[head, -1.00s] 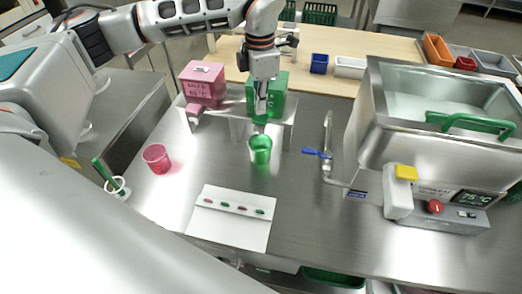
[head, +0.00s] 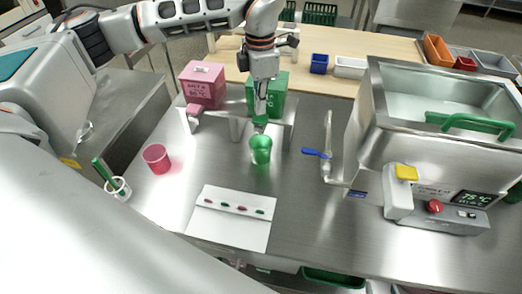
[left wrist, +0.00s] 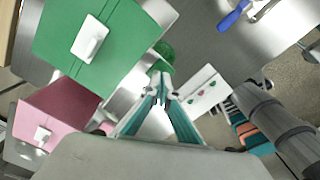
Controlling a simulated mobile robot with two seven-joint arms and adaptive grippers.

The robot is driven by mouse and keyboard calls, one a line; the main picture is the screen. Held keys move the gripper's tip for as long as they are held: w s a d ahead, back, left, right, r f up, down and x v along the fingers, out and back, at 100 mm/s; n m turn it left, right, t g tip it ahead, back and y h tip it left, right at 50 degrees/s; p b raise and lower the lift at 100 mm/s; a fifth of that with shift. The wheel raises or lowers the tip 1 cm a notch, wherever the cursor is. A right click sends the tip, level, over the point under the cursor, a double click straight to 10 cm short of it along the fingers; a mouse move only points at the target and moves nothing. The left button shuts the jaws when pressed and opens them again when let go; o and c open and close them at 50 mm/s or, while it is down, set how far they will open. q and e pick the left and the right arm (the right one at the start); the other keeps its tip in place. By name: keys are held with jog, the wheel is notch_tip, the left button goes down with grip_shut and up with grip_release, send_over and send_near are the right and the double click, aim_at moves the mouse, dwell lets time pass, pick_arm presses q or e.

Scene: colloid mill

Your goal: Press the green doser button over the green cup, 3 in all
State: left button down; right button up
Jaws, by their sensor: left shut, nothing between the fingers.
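The green doser (head: 279,94) stands on a steel stand at the back of the bench. Its green button (head: 260,119) sticks out at the front, above the green cup (head: 260,151), which stands upright on the bench. My left gripper (head: 261,112) is shut and empty, pointing down with its tips at or just above the button; I cannot tell whether they touch. In the left wrist view the shut fingers (left wrist: 161,98) point towards green parts beside the doser box (left wrist: 92,42). My right gripper is not in view.
A pink doser (head: 203,84) stands left of the green one, and a pink cup (head: 156,158) stands front left. A white card (head: 230,224) with red and green marks lies in front. A blue-handled tap (head: 328,155) and a steel bath (head: 440,85) are to the right.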

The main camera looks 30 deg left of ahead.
aim_at(260, 118)
pick_arm(q)
jog(key=shift+f, duration=0.1)
jog(key=shift+f+b, duration=0.75)
jog(key=shift+f, duration=0.85)
jog(key=shift+r, duration=0.1)
jog(key=shift+r+p, duration=0.9)
jog(key=shift+p, duration=0.1)
jog(key=shift+r+p, duration=0.4)
jog(key=shift+r, duration=0.3)
jog(key=shift+f, duration=0.2)
